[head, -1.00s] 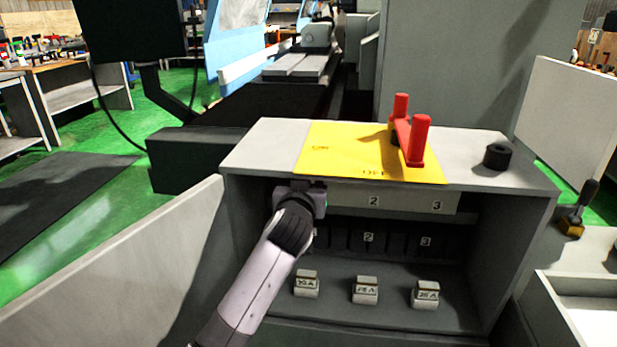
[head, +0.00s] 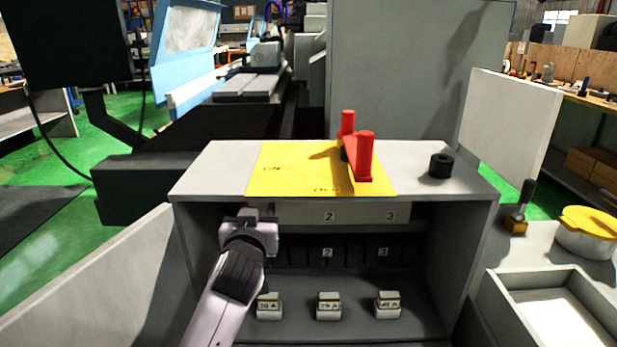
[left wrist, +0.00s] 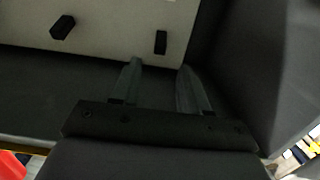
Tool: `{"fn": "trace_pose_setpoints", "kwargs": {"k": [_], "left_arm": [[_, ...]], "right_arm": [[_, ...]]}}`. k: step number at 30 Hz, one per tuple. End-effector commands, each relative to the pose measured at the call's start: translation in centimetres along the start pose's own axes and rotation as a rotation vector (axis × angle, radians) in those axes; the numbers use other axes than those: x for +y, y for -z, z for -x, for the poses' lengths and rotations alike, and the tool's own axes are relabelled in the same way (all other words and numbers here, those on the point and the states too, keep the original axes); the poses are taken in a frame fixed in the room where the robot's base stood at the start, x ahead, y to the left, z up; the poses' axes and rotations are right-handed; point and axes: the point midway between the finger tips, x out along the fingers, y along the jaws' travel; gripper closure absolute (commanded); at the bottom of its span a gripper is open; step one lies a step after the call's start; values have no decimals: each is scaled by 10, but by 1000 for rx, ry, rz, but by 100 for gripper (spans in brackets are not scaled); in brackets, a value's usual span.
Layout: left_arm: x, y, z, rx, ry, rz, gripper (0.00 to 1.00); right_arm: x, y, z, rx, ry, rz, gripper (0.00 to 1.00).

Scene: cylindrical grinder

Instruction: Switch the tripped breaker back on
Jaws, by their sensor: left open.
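The grey cabinet (head: 190,181) is open at the front, and a light strip (head: 366,213) under its top bears the numbers 2 and 3. My left gripper (head: 258,212) covers the strip's left end. In the left wrist view, two black switch toggles (left wrist: 62,27) (left wrist: 161,42) stick out of a pale panel. They are set differently: the left one is slanted, the right one stands straight. My left gripper (left wrist: 158,72) is open, its fingertips on either side of the right toggle's line; contact cannot be told. My right gripper is not in view.
A red lever handle (head: 358,150) stands on a yellow plate (head: 285,170) on the cabinet's top, beside a black knob (head: 441,166). Three small labelled blocks (head: 329,306) stand on the lower shelf. The side walls bound the opening. A tray (head: 490,300) lies right.

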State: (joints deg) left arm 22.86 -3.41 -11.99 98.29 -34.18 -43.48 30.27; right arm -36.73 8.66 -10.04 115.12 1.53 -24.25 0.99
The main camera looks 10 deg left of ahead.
Motion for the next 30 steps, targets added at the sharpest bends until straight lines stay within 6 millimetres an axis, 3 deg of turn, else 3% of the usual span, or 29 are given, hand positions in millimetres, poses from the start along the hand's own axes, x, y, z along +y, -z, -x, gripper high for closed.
{"fn": "trace_pose_setpoints", "kwargs": {"k": [5,11,15,21,27,30], "left_arm": [[-3,-33,12,-60,-33,-27,55],[-12,-111,59,-195,-126,-84,55],[-21,-160,105,-286,-193,-113,55],[-35,-212,183,-404,-281,-137,55],[-49,-239,254,-492,-343,-144,55],[-53,-245,275,-517,-360,-143,55]], "right_arm": [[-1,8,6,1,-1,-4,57],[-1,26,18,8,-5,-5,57],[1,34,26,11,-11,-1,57],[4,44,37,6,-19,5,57],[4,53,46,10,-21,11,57],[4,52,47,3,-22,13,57]]}}
